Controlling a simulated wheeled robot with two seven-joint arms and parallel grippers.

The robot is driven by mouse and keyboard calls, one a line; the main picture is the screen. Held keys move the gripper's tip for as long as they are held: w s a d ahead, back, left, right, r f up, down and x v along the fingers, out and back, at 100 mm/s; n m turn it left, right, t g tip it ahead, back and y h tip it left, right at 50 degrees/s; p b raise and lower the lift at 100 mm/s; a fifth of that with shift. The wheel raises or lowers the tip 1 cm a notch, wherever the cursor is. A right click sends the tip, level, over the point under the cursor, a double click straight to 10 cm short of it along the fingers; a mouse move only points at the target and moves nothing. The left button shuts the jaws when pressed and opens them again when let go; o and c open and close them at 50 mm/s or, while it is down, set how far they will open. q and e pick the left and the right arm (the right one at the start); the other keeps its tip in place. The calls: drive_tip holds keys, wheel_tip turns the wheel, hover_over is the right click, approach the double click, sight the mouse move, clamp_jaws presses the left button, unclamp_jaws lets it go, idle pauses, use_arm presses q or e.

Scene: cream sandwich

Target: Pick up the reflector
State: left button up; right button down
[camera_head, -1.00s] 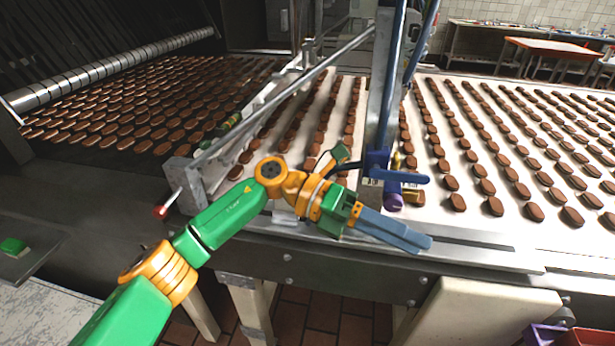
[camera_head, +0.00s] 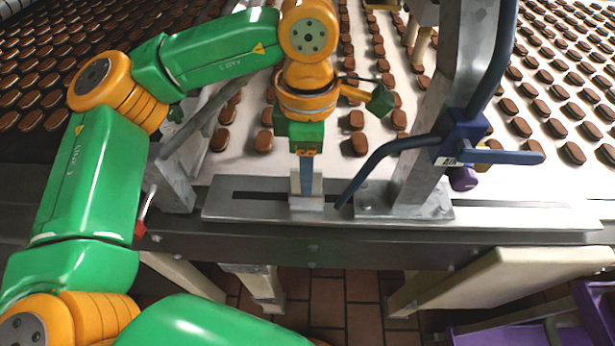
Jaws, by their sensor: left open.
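A small pale grey block, which looks like the reflector (camera_head: 308,203), sits on the slotted metal rail (camera_head: 240,211) along the conveyor's front edge. My left gripper (camera_head: 306,187) points straight down at it, its bluish fingers right at the block's upper part. The gripper is open. The fingers overlap the block in view, and I cannot tell whether they touch it or stand around it. My right gripper is not in view.
A metal post (camera_head: 428,160) with a blue clamp handle (camera_head: 462,148) and a bent blue rod stands just right of the gripper. Rows of brown biscuits lie on the white belt (camera_head: 240,160) behind. A purple crate (camera_head: 530,331) is at the lower right.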

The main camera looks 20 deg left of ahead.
use_arm(q)
drive_tip(key=shift+a+f, duration=0.1)
drive_tip(key=shift+f, duration=0.5)
drive_tip(key=shift+w+a+f, duration=0.1)
drive_tip(key=shift+f, duration=0.15)
clamp_jaws()
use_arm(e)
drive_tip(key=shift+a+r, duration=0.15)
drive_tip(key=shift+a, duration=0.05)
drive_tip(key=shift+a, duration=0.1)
